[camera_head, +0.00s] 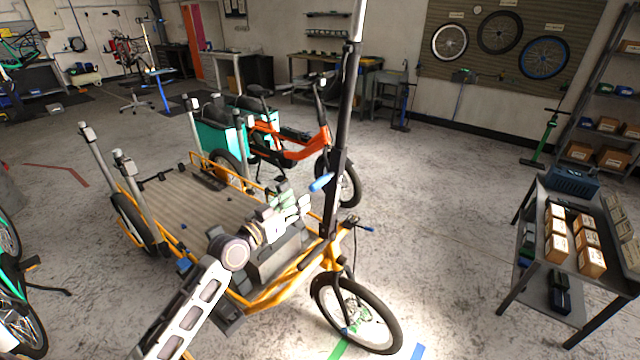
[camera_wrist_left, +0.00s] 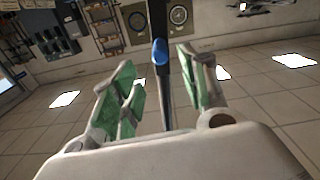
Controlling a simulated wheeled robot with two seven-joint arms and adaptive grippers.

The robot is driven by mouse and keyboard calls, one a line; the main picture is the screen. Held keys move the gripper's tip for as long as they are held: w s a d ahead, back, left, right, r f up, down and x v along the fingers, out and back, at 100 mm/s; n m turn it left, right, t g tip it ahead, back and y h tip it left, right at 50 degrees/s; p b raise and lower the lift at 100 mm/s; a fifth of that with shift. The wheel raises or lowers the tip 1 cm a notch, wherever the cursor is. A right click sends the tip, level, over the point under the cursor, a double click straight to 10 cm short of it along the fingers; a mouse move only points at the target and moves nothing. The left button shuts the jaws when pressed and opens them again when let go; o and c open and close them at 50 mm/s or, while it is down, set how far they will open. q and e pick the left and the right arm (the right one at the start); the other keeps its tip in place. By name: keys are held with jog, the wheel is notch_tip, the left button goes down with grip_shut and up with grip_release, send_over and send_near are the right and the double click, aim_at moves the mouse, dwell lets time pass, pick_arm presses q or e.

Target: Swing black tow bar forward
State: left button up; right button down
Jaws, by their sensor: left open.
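The black tow bar (camera_head: 341,135) stands nearly upright at the front of the yellow cargo bike (camera_head: 290,283), with a light grey upper end. A blue handle (camera_head: 321,182) sticks out from its lower part. In the left wrist view the tow bar (camera_wrist_left: 157,22) and its blue handle (camera_wrist_left: 160,51) show between the fingers, past their tips. My left gripper (camera_head: 292,202) is open, with green pads, left of the tow bar and apart from it in the head view. It also shows open and empty in the left wrist view (camera_wrist_left: 158,62). My right gripper is not in view.
The bike's flat deck (camera_head: 200,205) has upright grey posts at its corners. An orange bike (camera_head: 300,145) stands behind. A grey cart (camera_head: 578,240) with small boxes is at the right. The floor between bike and cart is clear.

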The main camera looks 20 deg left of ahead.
aim_at(311, 189)
pick_arm(q)
jog(key=shift+x, duration=1.65)
jog(key=shift+p+x, duration=0.3)
jog(key=shift+x, duration=2.8)
jog(key=shift+w+d, duration=0.2)
jog(key=shift+w, duration=0.7)
jog(key=shift+w+d+p, duration=0.2)
jog(key=shift+w+p, duration=0.1)
jog(key=c, duration=0.9)
grip_shut()
jog(key=shift+d, duration=0.1)
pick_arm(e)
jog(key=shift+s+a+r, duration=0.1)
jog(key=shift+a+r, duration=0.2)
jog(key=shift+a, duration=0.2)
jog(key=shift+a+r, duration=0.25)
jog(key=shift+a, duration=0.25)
